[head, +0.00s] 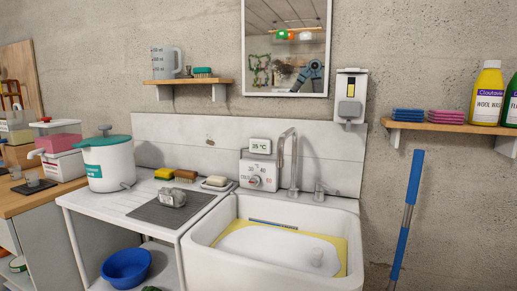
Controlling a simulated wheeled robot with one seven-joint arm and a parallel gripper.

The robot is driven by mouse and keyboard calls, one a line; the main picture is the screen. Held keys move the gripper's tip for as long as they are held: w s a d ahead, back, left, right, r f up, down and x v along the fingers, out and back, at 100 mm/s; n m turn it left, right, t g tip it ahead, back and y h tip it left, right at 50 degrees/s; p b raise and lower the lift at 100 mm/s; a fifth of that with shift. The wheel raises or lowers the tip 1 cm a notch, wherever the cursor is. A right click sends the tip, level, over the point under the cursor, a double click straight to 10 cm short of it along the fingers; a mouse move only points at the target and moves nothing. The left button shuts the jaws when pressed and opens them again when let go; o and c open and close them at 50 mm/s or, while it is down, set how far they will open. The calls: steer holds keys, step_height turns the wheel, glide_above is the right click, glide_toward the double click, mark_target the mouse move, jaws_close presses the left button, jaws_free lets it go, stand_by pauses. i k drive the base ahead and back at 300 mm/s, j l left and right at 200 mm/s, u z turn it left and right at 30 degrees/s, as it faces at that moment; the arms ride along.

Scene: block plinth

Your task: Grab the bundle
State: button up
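A small grey bundle (172,197) lies on a dark grey mat (147,212) on the white drainer beside the sink. It looks crumpled or wrapped; its details are too small to make out. My gripper is not directly in view. A mirror (286,93) on the wall reflects a dark blue-grey jointed shape, perhaps my arm, but no finger state can be read there.
The white sink (212,257) stands right of the mat, with a tap (294,165) behind. A white pot (108,165) with a teal lid stands left. Sponges and soap line the drainer's back. A blue pole (412,185) leans at right; a blue bowl (126,267) sits below.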

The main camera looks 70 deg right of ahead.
mark_target(170, 197)
steer(key=i+z, duration=0.1)
steer(key=z, duration=0.3)
steer(key=i+l+z, duration=0.1)
steer(key=z, duration=0.35)
steer(key=i+z, duration=0.15)
steer(key=z, duration=0.25)
steer(key=i+z, duration=0.1)
steer(key=z, duration=0.35)
steer(key=i+j+z, duration=0.45)
steer(key=i+j, duration=0.45)
steer(key=i, duration=0.2)
steer(key=i+j, duration=0.1)
steer(key=i, duration=0.25)
